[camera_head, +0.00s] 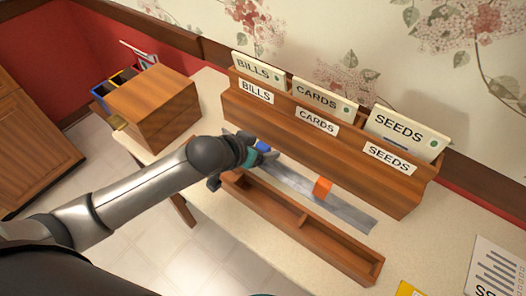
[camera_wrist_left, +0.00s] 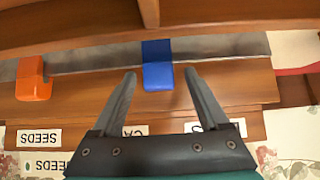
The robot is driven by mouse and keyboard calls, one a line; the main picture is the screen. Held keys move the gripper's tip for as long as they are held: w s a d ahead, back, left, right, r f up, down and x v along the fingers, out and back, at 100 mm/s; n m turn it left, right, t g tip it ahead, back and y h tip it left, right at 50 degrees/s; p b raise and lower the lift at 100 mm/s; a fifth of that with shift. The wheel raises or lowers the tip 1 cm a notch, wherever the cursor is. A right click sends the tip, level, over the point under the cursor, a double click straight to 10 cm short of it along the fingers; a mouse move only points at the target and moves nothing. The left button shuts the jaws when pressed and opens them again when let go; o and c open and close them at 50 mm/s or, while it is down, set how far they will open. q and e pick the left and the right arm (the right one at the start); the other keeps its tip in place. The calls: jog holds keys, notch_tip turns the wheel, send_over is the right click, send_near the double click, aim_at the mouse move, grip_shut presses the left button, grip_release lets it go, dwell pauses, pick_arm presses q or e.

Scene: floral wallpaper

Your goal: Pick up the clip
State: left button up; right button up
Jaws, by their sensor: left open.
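A blue clip (camera_head: 262,146) sits on a grey metal strip (camera_head: 345,211), near the strip's left end in the head view. An orange clip (camera_head: 322,188) sits farther right along the same strip. My left gripper (camera_head: 247,157) is at the blue clip and partly hides it in the head view. In the left wrist view the open fingers (camera_wrist_left: 160,76) are on either side of the blue clip (camera_wrist_left: 158,68), with gaps on both sides and nothing held. The orange clip (camera_wrist_left: 33,79) shows at the left there. My right gripper is not in view.
A wooden sorter (camera_head: 288,125) labelled BILLS, CARDS and SEEDS stands behind the strip. A low wooden tray (camera_head: 337,259) with a divider lies in front. A wooden box (camera_head: 155,108) stands at the left. A printed sheet (camera_head: 492,272) and a yellow card (camera_head: 408,289) lie at the right.

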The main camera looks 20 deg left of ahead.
aim_at(268, 147)
pick_arm(q)
jog(key=shift+b+x, duration=0.5)
jog(key=shift+x, duration=1.4)
jog(key=shift+d+r, duration=0.1)
jog(key=shift+r, duration=0.05)
jog(key=shift+c, duration=0.3)
grip_shut()
